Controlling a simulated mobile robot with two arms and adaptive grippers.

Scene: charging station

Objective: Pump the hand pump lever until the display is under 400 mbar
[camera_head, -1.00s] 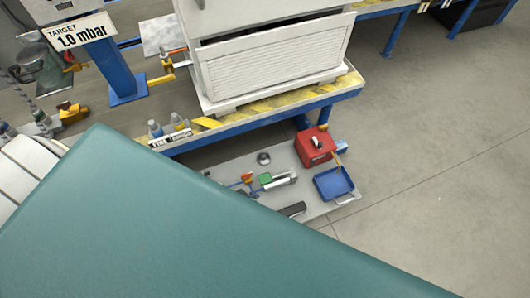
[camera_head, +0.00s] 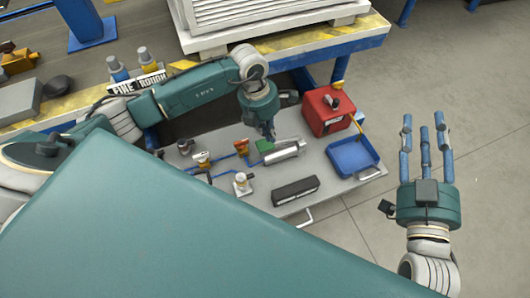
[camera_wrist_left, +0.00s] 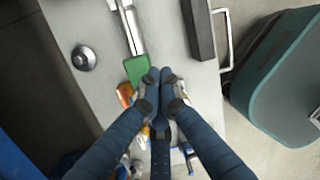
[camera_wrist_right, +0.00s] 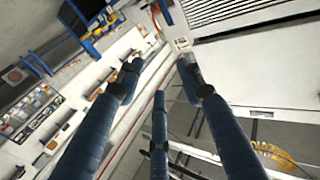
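A silver cylindrical part with a bar (camera_head: 285,151), which looks like the hand pump, lies on the grey lower shelf (camera_head: 235,135). It also shows in the left wrist view (camera_wrist_left: 131,30). A green block (camera_wrist_left: 136,69) sits at its end. My left gripper (camera_head: 268,132) is above the shelf by the green block. In the left wrist view its fingertips (camera_wrist_left: 160,76) are drawn together just right of the block, with nothing clearly between them. Contact cannot be told. My right gripper (camera_head: 425,125) is open and empty, fingers apart, right of the shelf. I can make out no pressure reading.
A red box (camera_head: 326,110) and a blue tray (camera_head: 353,157) stand at the shelf's right. A black bar-shaped block (camera_head: 295,189) lies near its front edge. Blue pipes with valves (camera_head: 238,147) run left of the pump. The blue-and-yellow bench (camera_head: 355,45) overhangs behind. Floor at right is clear.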

